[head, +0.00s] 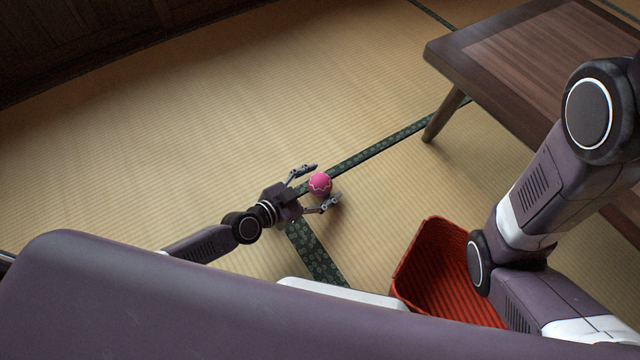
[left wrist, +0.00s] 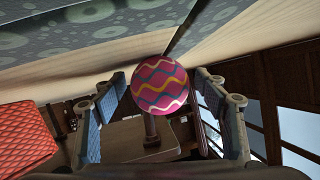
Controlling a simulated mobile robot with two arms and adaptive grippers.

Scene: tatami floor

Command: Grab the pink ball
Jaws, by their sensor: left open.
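The pink ball (head: 320,184) rests on the tatami floor near the dark green mat border. In the left wrist view the ball (left wrist: 159,86) shows wavy yellow, white and blue lines. My left gripper (head: 319,187) is low over the floor and open, its two fingers spread on either side of the ball. In the left wrist view the open left gripper (left wrist: 162,103) has the ball between its fingertips, with a gap visible on each side. My right gripper is not in view; only the right arm shows at the right side of the head view.
A red ribbed basket (head: 411,262) stands on the floor to the right of the ball, and shows at the left of the wrist view (left wrist: 22,136). A low wooden table (head: 530,60) is at the upper right. The tatami (head: 180,130) to the left and beyond is clear.

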